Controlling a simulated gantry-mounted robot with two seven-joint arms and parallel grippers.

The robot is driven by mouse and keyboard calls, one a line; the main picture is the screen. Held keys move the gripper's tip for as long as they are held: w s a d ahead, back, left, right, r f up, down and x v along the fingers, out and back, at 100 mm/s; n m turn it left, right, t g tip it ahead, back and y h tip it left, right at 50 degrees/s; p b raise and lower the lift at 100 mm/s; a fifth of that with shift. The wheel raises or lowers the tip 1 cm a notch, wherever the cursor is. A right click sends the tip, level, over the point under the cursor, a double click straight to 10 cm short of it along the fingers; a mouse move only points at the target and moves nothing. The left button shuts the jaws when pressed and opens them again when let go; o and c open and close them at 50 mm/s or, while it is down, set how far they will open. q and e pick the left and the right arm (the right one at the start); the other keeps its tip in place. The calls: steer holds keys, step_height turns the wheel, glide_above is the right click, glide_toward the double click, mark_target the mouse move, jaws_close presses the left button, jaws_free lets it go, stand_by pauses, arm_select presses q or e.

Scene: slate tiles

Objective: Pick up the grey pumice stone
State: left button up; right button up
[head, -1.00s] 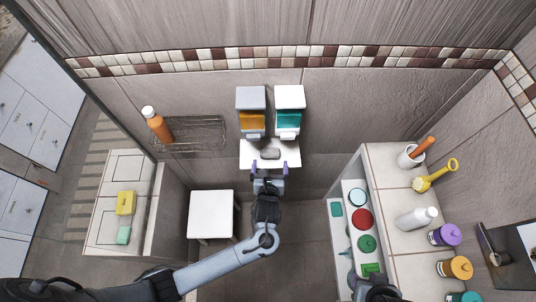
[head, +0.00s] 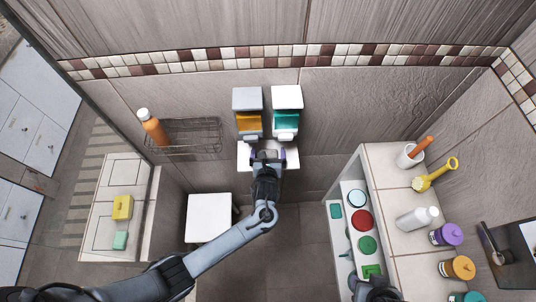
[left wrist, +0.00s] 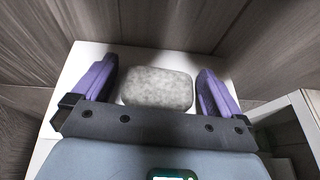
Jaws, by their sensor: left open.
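The grey pumice stone (left wrist: 158,87) is a speckled, rounded block lying on a small white shelf (left wrist: 90,51). In the left wrist view it sits between the two purple fingers of my left gripper (left wrist: 156,88). The gripper is open, with a narrow gap on each side of the stone, wider on the left. In the head view my left gripper (head: 267,155) is over the shelf at the back wall and mostly hides the stone. Part of my right arm shows at the bottom right of the head view, and its fingers cannot be made out.
Orange (head: 247,122) and teal (head: 286,122) dispensers hang just behind the shelf. A wire rack (head: 195,135) with an orange bottle (head: 154,128) is to the left. A white stool (head: 209,217) stands below. An open drawer and tiled counter with several bottles are at the right.

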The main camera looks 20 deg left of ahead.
arm_select(q)
steer(key=c, duration=0.9)
steer(key=shift+r, duration=0.1)
